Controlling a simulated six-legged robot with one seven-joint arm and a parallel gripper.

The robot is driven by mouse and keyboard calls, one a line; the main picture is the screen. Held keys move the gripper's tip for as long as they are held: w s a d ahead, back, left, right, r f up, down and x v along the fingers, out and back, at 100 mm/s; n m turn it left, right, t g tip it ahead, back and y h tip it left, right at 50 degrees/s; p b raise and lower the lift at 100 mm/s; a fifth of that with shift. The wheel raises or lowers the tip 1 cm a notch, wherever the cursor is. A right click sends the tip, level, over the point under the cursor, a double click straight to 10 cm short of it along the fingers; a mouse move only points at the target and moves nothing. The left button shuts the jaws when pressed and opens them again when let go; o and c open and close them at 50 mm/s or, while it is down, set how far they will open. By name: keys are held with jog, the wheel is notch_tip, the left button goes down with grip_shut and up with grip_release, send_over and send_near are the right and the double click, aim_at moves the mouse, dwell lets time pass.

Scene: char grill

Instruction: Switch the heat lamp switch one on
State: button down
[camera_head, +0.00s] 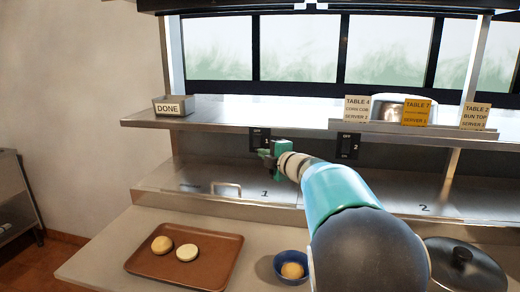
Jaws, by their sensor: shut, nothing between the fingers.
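Two small dark switch boxes are mounted under the shelf's front edge. The left one, heat lamp switch one (257,137), sits above the counter area marked 1, with "OFF" lettering readable at its top. The right one, switch two (348,146), also shows small lettering above the middle of the counter. My gripper (268,153) is green, shut and empty, at the lower right part of switch one. It hides part of that switch, so I cannot tell whether it touches it or how the switch is set.
A metal shelf (225,123) holds a DONE sign (173,106) and order tickets (403,111). Below are a brown tray (218,262) with two buns, a blue bowl (283,263) and a pan lid (465,262). A metal handle (226,185) stands out from the counter.

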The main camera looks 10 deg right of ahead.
aim_at(254, 146)
jog(key=w, duration=0.5)
jog(key=w+f, duration=0.1)
jog(key=w, duration=0.1)
jog(key=shift+w, duration=0.3)
jog(key=shift+w+d, duration=0.1)
jog(key=shift+w, duration=0.1)
